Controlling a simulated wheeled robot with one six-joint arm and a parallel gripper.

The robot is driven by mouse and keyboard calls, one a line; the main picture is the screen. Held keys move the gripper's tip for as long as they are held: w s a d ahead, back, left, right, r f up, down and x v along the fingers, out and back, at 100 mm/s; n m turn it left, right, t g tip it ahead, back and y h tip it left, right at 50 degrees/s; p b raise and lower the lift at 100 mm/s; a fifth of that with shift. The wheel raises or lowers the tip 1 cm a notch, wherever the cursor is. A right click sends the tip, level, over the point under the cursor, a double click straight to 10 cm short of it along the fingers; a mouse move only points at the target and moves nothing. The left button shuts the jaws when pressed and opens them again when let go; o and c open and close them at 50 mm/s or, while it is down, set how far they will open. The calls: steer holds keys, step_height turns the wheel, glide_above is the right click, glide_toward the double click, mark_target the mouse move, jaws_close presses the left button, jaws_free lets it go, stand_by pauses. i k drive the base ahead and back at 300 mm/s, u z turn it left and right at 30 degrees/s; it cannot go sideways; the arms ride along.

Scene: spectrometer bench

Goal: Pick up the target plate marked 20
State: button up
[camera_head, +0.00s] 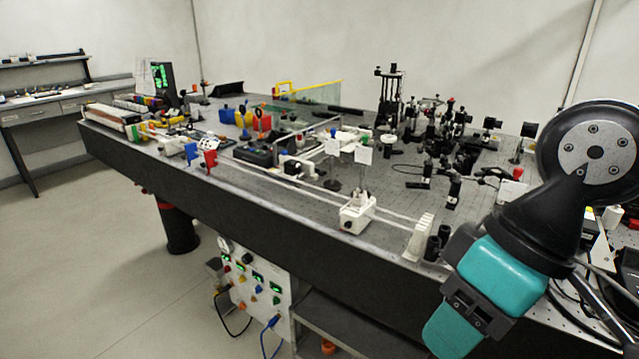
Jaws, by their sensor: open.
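No plate with a readable 20 shows in the camera_head view. Two small white square cards, one at the right (364,155) and one at the left (332,147), stand upright near the middle of the bench, too small to read. A white box-shaped holder (356,214) stands below the right card at the front edge. A small red plate (210,158) and a blue plate (191,152) stand upright on the left front of the bench. Black and teal parts of my arm fill the lower right and run out of the bottom edge. I cannot make out gripper fingertips.
The dark optical bench (290,197) crosses the view. Black optical mounts (390,95) crowd its back right. A white ribbed block (421,236) stands near the front edge. A control panel (252,281) with cables hangs below. The floor (100,250) at left is clear.

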mark_target(362, 154)
steer(key=z, duration=0.05)
steer(key=k, duration=0.55)
steer(key=u, duration=1.05)
steer(key=i, duration=1.35)
steer(key=z, duration=0.6)
steer(key=i, duration=0.65)
steer(key=z, duration=0.6)
